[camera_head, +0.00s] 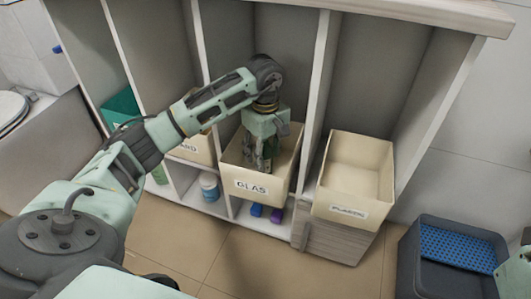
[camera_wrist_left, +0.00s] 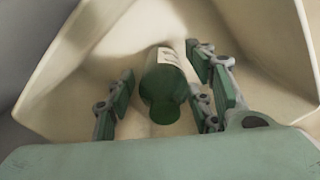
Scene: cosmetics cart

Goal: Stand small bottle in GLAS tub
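The small green bottle (camera_wrist_left: 165,85), with a pale label, is inside the cream GLAS tub (camera_head: 276,193); the tub's walls also show in the left wrist view (camera_wrist_left: 60,65). My left gripper (camera_head: 262,163) reaches down into the tub from above. In the left wrist view its fingers (camera_wrist_left: 160,98) are spread on both sides of the bottle. A gap shows between the left finger and the bottle; the right fingers are close to it, and contact there is unclear. The bottle's base is hidden, so I cannot tell whether it rests on the tub floor. My right gripper is not in view.
An empty cream PLASTIC tub (camera_head: 354,180) stands to the right, beyond a shelf divider. Another cream tub (camera_head: 192,150) is partly hidden behind my left arm. A jar (camera_head: 209,186) is on the lower shelf. A dark bin (camera_head: 455,258) stands at right on the floor.

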